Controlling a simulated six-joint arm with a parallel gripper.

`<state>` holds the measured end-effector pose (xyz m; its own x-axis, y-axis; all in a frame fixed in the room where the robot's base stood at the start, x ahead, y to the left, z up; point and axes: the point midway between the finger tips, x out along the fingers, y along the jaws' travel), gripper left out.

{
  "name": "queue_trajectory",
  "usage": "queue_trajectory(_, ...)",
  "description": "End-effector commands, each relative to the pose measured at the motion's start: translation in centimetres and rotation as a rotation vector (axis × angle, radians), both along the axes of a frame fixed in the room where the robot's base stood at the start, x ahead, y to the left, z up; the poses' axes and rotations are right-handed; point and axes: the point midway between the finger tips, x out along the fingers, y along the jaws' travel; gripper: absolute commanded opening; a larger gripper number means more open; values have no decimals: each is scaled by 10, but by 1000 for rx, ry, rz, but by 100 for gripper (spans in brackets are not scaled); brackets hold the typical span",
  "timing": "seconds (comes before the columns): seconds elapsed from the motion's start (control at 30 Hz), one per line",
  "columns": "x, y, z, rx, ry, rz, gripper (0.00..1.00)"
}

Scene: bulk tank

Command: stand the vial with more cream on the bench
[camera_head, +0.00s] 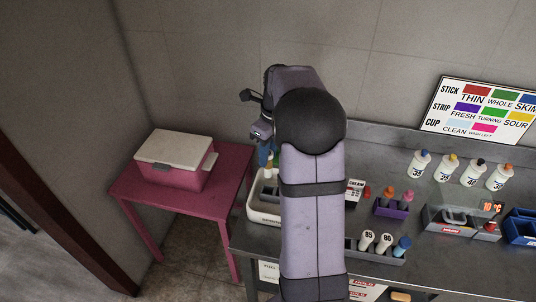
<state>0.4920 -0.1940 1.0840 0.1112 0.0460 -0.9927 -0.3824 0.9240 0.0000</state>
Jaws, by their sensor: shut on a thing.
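My gripper (264,150) is at the end of my arm, over the back left of the bench (380,160). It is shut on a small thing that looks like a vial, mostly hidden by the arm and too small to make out. Just below it, a vial (268,171) with a pale top stands at a white holder (264,215). My arm hides the holder's right part. I cannot tell the cream levels from here.
A pink table (125,184) with a pink cooler box (172,178) stands left of the bench. Right of my arm are a purple rack (389,208), a grey rack (392,257), several white bottles (420,165) and a grey unit (455,220). Bare bench lies between them.

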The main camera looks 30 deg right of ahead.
Motion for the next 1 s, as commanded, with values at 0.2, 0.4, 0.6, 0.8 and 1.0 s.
queue_trajectory(0.2, 0, 0, 12, 0, 0, 0, 2)
queue_trajectory(0.4, 0, 0, 21, 0, 0, 0, 2)
queue_trajectory(0.6, 0, 0, 29, 0, 0, 0, 2)
queue_trajectory(0.8, 0, 0, 38, 0, 0, 0, 2)
queue_trajectory(1.0, 0, 0, 47, 0, 0, 0, 2)
